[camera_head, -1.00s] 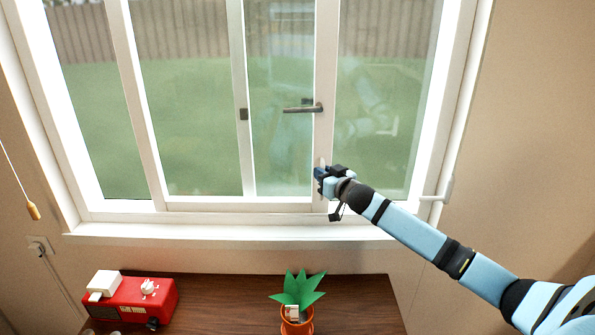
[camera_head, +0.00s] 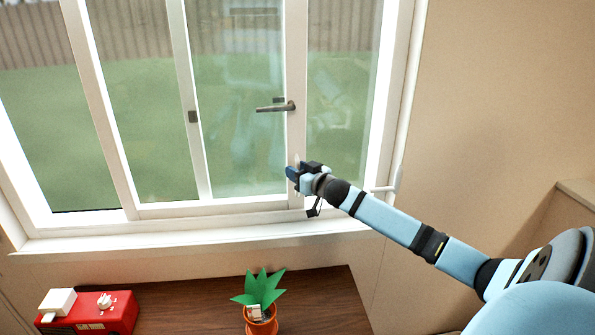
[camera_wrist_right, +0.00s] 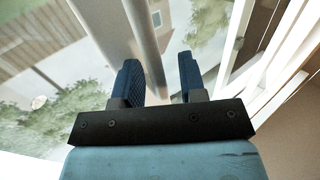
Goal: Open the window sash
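The sash stile (camera_head: 297,65) is a white upright bar on the window, with a grey handle (camera_head: 272,106) lying horizontally across it. My right gripper (camera_head: 294,170) is at the lower part of this stile, below the handle. In the right wrist view its two blue fingers (camera_wrist_right: 160,85) are apart, and a pale upright bar (camera_wrist_right: 145,40) runs up behind the gap between them. I cannot tell whether a finger touches the stile. My left gripper is not in view.
A second white stile (camera_head: 196,140) with a small dark catch is to the left. The sill (camera_head: 160,238) runs below the window. A plant in an orange pot (camera_head: 261,322) and a red toaster-like box (camera_head: 105,318) stand on a brown table (camera_head: 190,300).

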